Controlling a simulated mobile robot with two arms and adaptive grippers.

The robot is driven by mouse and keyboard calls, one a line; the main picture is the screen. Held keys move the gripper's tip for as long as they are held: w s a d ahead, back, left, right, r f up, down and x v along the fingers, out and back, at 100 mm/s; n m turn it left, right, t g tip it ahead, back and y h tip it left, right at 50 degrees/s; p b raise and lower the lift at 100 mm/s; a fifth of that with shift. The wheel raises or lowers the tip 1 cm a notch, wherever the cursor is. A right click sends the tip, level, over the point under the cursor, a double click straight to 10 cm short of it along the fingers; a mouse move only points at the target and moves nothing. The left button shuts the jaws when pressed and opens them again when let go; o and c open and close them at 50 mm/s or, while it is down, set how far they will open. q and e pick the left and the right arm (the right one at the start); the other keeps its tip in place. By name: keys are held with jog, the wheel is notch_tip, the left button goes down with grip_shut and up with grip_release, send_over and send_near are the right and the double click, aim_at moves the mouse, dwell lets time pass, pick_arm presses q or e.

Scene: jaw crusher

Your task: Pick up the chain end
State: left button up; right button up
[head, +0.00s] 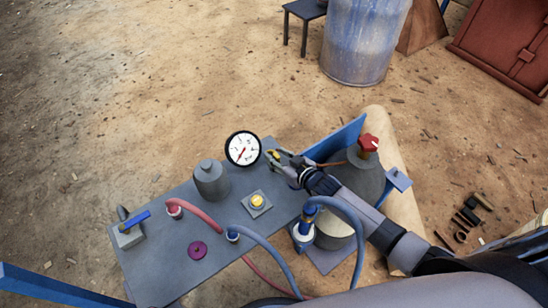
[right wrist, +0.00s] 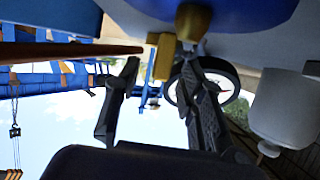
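I cannot make out a chain end for certain in either view. My right gripper (head: 277,158) is over the back right edge of the grey table, beside the white dial gauge (head: 242,149). In the right wrist view the two dark fingers (right wrist: 160,66) stand apart, so it is open. A small yellow piece (right wrist: 163,57) shows between the fingertips, with a gap on the left side; I cannot tell whether the right finger touches it. The gauge (right wrist: 226,84) shows behind the right finger. My left gripper is not in view.
The grey table (head: 150,265) carries a grey canister (head: 211,182), a yellow button (head: 257,201), a purple knob (head: 197,250), a blue-handled lever (head: 134,222) and hoses. A red-knobbed cylinder (head: 360,172) stands close to my right arm. A blue barrel (head: 362,45) stands behind on open ground.

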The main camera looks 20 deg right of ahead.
jog(key=shift+w+a+f, duration=0.1)
jog(key=shift+w+f, duration=0.05)
jog(key=shift+w, duration=0.2)
jog(key=shift+s, duration=0.1)
jog(key=shift+c, duration=0.2)
grip_shut()
